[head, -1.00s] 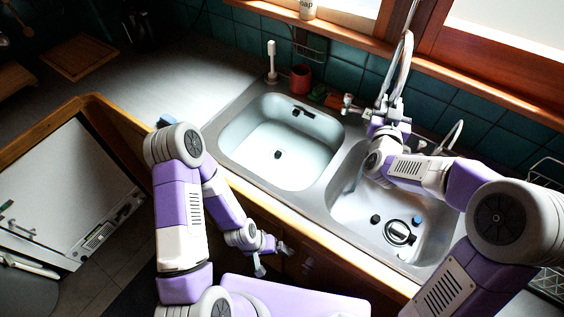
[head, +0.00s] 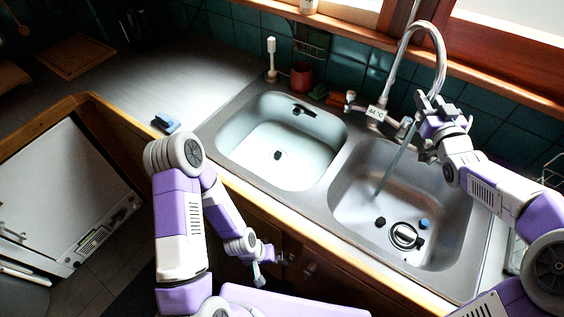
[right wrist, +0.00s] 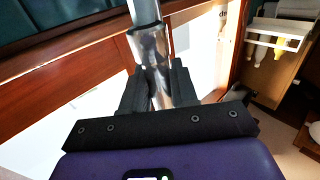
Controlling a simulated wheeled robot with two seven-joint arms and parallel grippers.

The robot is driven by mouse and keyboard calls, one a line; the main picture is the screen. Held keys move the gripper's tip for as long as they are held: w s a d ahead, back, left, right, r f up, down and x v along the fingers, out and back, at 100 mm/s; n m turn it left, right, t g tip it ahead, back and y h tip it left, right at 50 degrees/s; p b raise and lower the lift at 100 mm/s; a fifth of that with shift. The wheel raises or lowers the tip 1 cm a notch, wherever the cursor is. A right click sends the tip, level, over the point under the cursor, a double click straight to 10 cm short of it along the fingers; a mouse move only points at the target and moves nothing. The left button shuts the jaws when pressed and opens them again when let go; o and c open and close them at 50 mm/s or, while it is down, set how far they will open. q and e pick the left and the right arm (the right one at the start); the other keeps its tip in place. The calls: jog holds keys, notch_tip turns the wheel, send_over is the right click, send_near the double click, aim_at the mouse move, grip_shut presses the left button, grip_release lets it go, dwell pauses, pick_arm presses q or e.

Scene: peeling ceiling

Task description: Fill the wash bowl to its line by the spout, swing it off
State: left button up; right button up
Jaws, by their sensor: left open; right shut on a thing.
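The chrome spout (head: 423,27) arches over the right sink basin (head: 348,200). My right gripper (head: 436,103) is shut on the spout near its outlet end; the right wrist view shows the chrome tube (right wrist: 158,65) between the fingers. A thin stream (head: 392,170) falls into the right basin. The left basin (head: 240,150), pale and bright inside, is the likeliest wash bowl; I cannot make out a fill line or tell its water level. My left gripper (head: 264,268) is open and empty, low in front of the cabinet, apart from the sink.
A black-and-chrome drain piece (head: 404,236) lies in the right basin. A red cup (head: 301,75) and a brush (head: 271,58) stand at the back. A blue sponge (head: 166,123) lies on the clear left counter.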

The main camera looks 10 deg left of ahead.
jog(key=shift+d+r+y, duration=0.15)
jog(key=shift+d+y, duration=0.1)
jog(key=shift+y, duration=0.05)
jog(key=shift+w+d+n+y+p, duration=0.15)
jog(key=shift+d+n+y+p, duration=0.25)
jog(key=shift+p, duration=0.55)
jog(key=o, duration=0.6)
jog(key=shift+o, duration=0.2)
jog(key=o, duration=0.4)
jog(key=shift+o, duration=0.2)
